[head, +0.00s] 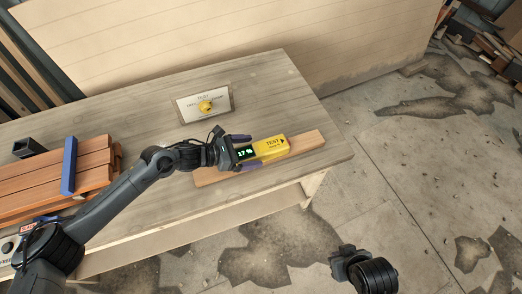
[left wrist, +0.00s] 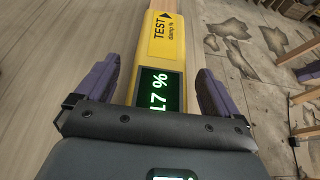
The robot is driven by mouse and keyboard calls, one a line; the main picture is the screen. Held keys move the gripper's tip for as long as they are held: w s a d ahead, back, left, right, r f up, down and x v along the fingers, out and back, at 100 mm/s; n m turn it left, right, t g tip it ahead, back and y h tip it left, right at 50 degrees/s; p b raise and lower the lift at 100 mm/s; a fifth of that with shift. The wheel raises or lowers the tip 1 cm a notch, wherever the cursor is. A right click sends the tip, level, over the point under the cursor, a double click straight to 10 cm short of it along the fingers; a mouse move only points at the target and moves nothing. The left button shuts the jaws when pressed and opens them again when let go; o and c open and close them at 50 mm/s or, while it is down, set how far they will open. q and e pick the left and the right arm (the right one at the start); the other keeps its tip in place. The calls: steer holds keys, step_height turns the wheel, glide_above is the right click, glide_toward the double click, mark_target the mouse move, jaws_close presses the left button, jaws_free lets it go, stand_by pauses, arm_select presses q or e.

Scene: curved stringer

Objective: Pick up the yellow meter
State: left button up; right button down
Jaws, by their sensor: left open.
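The yellow meter (head: 270,148) lies on a wooden strip (head: 306,141) near the front right of the table. It is marked TEST, and its dark screen shows green digits. My left gripper (head: 243,152) is at the meter's screen end. In the left wrist view the meter (left wrist: 165,40) runs between the two purple fingers of my left gripper (left wrist: 157,90). The fingers stand apart with a gap on each side of the meter. My right gripper (head: 345,262) is off the table at the lower right, over the floor; its fingers do not show clearly.
The table (head: 140,120) has free room behind the meter. Stacked reddish boards (head: 95,165) with a blue clamp (head: 69,165) are at left. The table's right edge (head: 325,115) is close to the strip.

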arm_select(q)
steer(key=c, duration=1.4)
steer(key=shift+r, duration=0.2)
